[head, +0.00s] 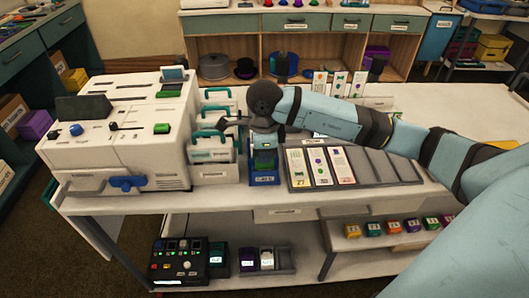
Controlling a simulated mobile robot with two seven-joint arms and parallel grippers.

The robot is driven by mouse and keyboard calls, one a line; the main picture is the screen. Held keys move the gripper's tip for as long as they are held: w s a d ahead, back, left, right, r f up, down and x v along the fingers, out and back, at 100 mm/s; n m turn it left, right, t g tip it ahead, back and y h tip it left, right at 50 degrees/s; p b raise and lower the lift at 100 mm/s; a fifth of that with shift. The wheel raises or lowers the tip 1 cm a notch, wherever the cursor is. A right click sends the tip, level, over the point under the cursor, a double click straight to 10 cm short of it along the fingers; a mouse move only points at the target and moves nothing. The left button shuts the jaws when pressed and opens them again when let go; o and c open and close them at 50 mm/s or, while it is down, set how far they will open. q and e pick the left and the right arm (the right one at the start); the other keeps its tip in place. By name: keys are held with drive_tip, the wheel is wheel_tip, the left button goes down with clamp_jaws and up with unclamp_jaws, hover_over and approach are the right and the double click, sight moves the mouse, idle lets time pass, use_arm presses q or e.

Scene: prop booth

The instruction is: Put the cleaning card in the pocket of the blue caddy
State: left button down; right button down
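The blue caddy (264,180) stands on the white counter, just left of the card tray, with something green and dark in its upper part. My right gripper (262,142) is directly above and behind the caddy, pointing down. Its fingertips are small and partly lost against the caddy, so I cannot tell whether they are open or hold anything. I cannot make out for certain which item is the cleaning card. Printed cards (320,167) lie in the left slots of the grey tray (402,168). My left gripper is not in view.
A white machine (122,130) fills the counter's left side. White boxes with teal handles (212,147) stand close left of the caddy. More upright cards (340,84) stand behind my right arm. A dark control box (178,262) sits on the lower shelf.

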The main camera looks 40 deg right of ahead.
drive_tip(key=shift+f, duration=0.25)
drive_tip(key=c, duration=1.3)
unclamp_jaws()
drive_tip(key=shift+o, duration=0.4)
wheel_tip(320, 180, up, 12)
drive_tip(key=shift+r, duration=0.9)
